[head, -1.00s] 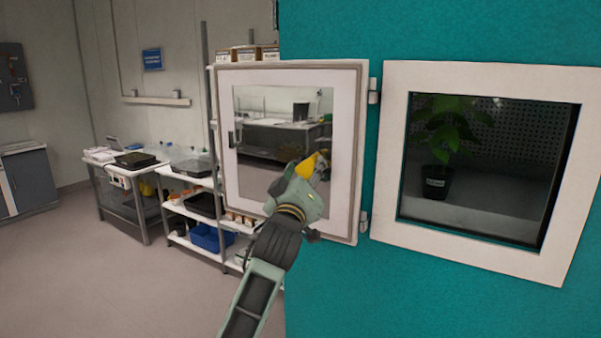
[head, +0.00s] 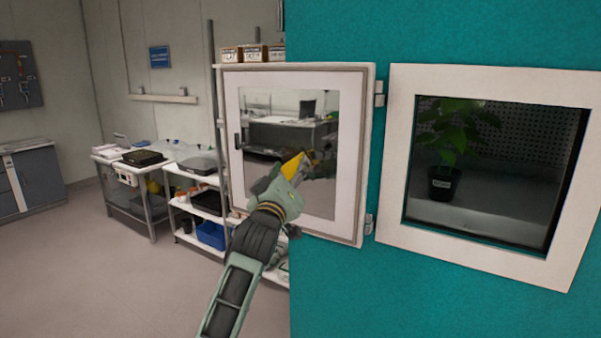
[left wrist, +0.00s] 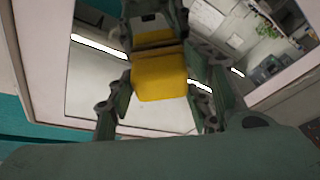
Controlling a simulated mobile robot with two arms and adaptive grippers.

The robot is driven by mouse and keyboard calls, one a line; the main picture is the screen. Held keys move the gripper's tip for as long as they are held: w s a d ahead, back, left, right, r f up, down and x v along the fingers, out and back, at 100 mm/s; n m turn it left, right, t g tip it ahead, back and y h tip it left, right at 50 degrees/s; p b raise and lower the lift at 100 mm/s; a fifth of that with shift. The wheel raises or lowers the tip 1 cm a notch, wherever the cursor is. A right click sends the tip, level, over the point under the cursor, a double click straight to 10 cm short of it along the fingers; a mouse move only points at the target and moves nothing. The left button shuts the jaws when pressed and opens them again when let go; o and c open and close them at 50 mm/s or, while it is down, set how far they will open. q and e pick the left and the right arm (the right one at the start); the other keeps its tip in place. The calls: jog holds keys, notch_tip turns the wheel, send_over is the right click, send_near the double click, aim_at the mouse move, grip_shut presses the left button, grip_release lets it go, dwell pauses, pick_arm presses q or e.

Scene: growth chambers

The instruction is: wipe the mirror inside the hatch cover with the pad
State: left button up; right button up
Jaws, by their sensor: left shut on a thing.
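The hatch cover (head: 231,170) stands open to the left of the chamber window. Its inner side holds a mirror (head: 262,102), which reflects the room and part of my gripper. My left gripper (head: 288,181) is shut on a yellow pad (head: 291,167) in front of the middle of the mirror. In the left wrist view the pad (left wrist: 160,78) sits between my fingers, with the mirror (left wrist: 90,95) behind it. The pad is at or very near the glass; I cannot tell whether it touches. My right gripper is not in view.
The teal chamber wall (head: 335,290) carries a white window frame (head: 395,150) at right, with a potted plant (head: 445,180) inside. Hinges (head: 378,94) join cover and wall. A shelf rack (head: 205,215) stands behind the cover at left. Open floor (head: 100,280) lies at lower left.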

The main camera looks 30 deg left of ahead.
pick_arm(q)
jog(key=shift+w+a+p, duration=0.1)
jog(key=shift+a+p, duration=0.35)
jog(key=shift+a, duration=2.3)
jog(key=shift+d+r+p, duration=0.1)
jog(key=shift+r+p, duration=0.6)
jog(key=shift+r, duration=0.1)
jog(key=shift+d+f+p, duration=0.15)
jog(key=shift+d+p, duration=0.2)
jog(key=shift+d, duration=5.2)
jog(key=shift+s+p, duration=0.2)
jog(key=shift+p, duration=0.25)
jog(key=shift+a+f+p, duration=0.1)
jog(key=shift+a+p, duration=0.25)
jog(key=shift+a, duration=2.5)
jog(key=shift+w+a, duration=0.2)
jog(key=shift+a, duration=2.6)
